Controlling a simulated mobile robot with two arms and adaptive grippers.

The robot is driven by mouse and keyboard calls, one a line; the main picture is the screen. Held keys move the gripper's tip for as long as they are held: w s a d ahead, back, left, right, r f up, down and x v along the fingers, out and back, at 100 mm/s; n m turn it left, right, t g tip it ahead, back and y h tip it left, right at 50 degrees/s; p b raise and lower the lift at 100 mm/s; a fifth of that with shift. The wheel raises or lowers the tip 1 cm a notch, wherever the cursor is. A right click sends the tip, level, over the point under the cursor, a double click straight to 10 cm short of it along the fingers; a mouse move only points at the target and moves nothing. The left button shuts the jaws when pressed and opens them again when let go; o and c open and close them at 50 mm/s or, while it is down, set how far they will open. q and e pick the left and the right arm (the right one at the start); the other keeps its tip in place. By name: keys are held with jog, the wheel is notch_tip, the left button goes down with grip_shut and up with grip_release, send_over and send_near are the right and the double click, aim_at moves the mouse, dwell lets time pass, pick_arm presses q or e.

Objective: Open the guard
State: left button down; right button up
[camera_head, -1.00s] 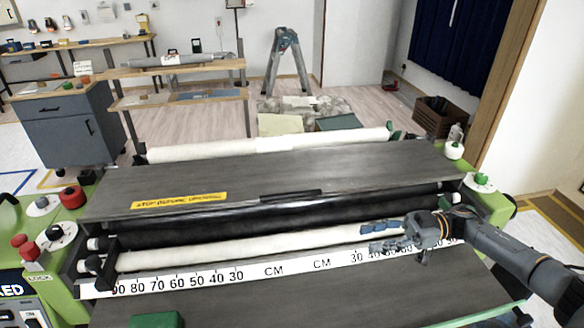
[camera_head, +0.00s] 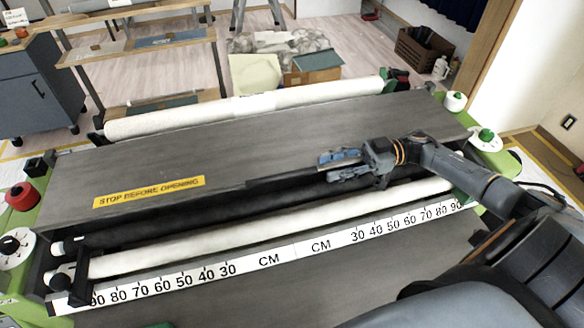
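The guard (camera_head: 230,155) is a wide dark grey panel across the machine, lying closed, with a yellow "STOP BEFORE OPENING" label (camera_head: 149,191). A dark handle (camera_head: 283,177) runs along the middle of its front edge. My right gripper (camera_head: 340,166) is at the right end of this handle, its two blue-padded fingers pointing left with a small gap between them. It looks open; contact with the handle cannot be told, and the gripper hides the handle's right end. My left gripper is not in view.
A white roller (camera_head: 220,233) and a centimetre scale (camera_head: 205,274) lie in front of the guard. A paper roll (camera_head: 240,107) lies behind it. Red (camera_head: 22,196) and green (camera_head: 486,135) knobs stand at the sides. A side table (camera_head: 140,48) is behind at left.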

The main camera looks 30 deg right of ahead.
aim_at(293, 172)
jog(key=p+x, duration=0.2)
jog(key=x, duration=0.7)
jog(key=shift+a+r+p, duration=0.1)
jog(key=shift+a+p, duration=0.05)
jog(key=shift+p, duration=0.15)
jog(key=shift+w+a, duration=0.2)
jog(key=shift+a, duration=0.15)
jog(key=shift+c, duration=0.2)
grip_shut()
